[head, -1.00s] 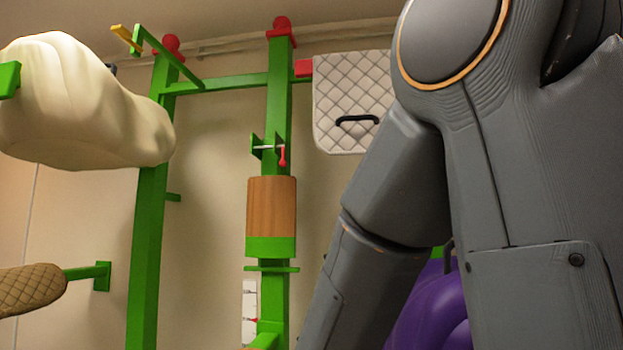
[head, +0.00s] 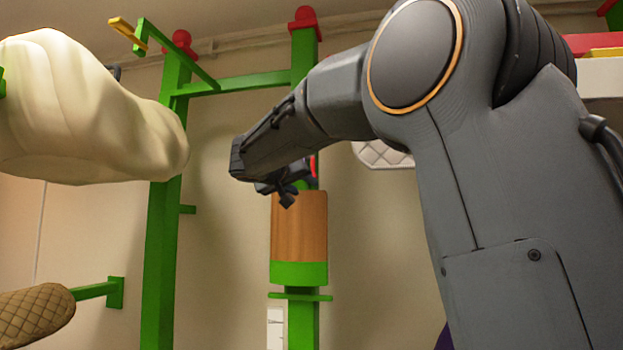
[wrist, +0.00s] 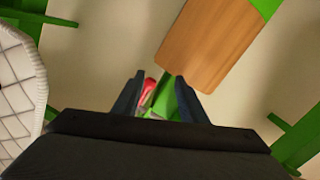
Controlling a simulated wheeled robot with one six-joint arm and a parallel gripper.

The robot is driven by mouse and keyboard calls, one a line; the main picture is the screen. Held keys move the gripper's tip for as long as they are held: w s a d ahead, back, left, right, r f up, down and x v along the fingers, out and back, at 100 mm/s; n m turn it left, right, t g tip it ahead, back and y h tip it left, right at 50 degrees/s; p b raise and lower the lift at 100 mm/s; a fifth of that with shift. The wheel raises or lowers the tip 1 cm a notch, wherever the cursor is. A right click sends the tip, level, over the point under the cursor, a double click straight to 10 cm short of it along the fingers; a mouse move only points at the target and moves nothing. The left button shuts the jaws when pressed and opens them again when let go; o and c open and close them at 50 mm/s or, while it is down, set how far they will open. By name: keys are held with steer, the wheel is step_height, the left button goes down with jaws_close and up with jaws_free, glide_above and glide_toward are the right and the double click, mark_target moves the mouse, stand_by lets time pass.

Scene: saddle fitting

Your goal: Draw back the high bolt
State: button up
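The bolt is a thin pale rod with a red handle (wrist: 147,92), set in a green bracket on the green post (head: 304,60). In the head view most of it is hidden behind my arm, with only a sliver of red at the arm's right. My gripper (head: 285,192) is in front of the post at the bolt's height, just above the wooden block (head: 299,225). In the wrist view my gripper (wrist: 158,82) is open. The red handle shows between the fingers, closer to the left one; I cannot tell whether they touch.
The wooden block also shows ahead in the wrist view (wrist: 212,38). A quilted white pad (wrist: 18,90) hangs at the left there. In the head view a cream padded form (head: 90,115) and a brown quilted piece (head: 35,318) jut in from the left. Bare wall (head: 230,225) lies between the posts.

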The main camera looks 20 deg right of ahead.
steer(key=shift+h, duration=0.3)
steer(key=w+d+r+p, duration=0.1)
steer(key=w+d, duration=0.1)
steer(key=w+d+r+p, duration=0.1)
steer(key=w+p, duration=0.1)
steer(key=w+d+r+p, duration=0.1)
steer(key=w+d, duration=0.1)
steer(key=shift+d+r, duration=0.25)
steer(key=shift+d, duration=0.1)
steer(key=shift+a, duration=0.1)
steer(key=shift+t, duration=0.3)
jaws_close()
